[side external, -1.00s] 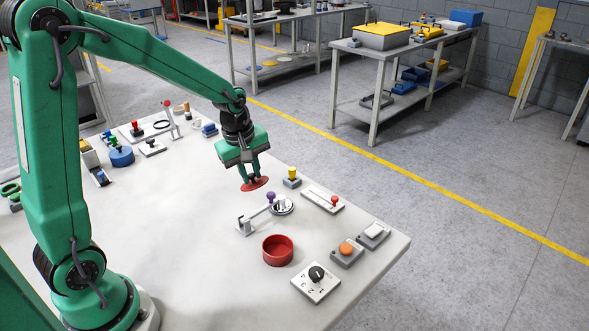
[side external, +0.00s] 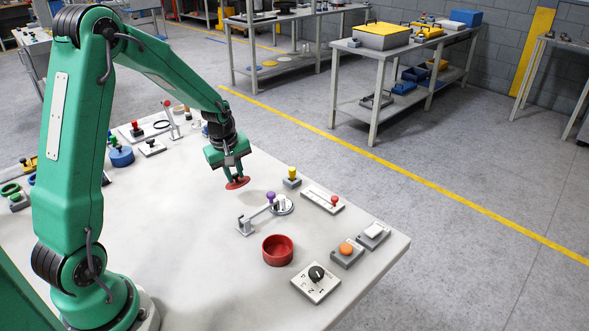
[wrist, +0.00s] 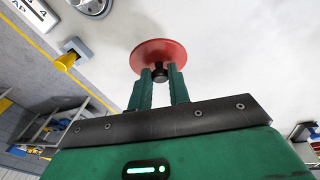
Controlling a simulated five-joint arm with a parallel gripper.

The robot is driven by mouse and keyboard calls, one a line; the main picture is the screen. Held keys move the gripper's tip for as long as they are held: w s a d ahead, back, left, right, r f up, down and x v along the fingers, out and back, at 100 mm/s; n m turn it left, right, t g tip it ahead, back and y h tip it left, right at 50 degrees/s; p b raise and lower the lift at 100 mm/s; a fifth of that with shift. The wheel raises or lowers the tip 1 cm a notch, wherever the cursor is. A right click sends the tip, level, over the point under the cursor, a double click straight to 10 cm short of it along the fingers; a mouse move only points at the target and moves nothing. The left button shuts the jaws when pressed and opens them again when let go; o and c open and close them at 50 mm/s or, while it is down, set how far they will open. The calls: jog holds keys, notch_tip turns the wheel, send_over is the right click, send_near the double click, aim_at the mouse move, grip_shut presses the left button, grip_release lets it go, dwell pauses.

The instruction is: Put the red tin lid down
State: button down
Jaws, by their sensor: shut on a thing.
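The red tin lid (side external: 238,183) is a flat red disc with a dark knob. My gripper (side external: 233,176) is shut on the lid's knob and holds it a little above the white table, with a faint shadow beneath to the right. In the wrist view the lid (wrist: 162,55) sits just beyond the fingertips (wrist: 160,72), which close around the dark knob. The red open tin (side external: 278,250) stands on the table, nearer the side camera and to the right of the lid. It looks empty.
A lever with a purple knob (side external: 270,196), a yellow-topped switch (side external: 292,175) and a red-knobbed slider (side external: 322,200) stand right of my gripper. An orange button (side external: 346,250) and a black dial (side external: 317,276) lie near the right edge. Bare table (side external: 185,220) lies in front.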

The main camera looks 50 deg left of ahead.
aim_at(234, 177)
jog(key=shift+f, duration=1.95)
jog(key=shift+f, duration=0.1)
jog(key=c, duration=1.3)
grip_release()
jog(key=r, duration=0.4)
jog(key=s+r, duration=0.1)
jog(key=r, duration=0.3)
jog(key=s+d+r, duration=0.1)
jog(key=r, duration=0.3)
jog(key=shift+s, duration=0.1)
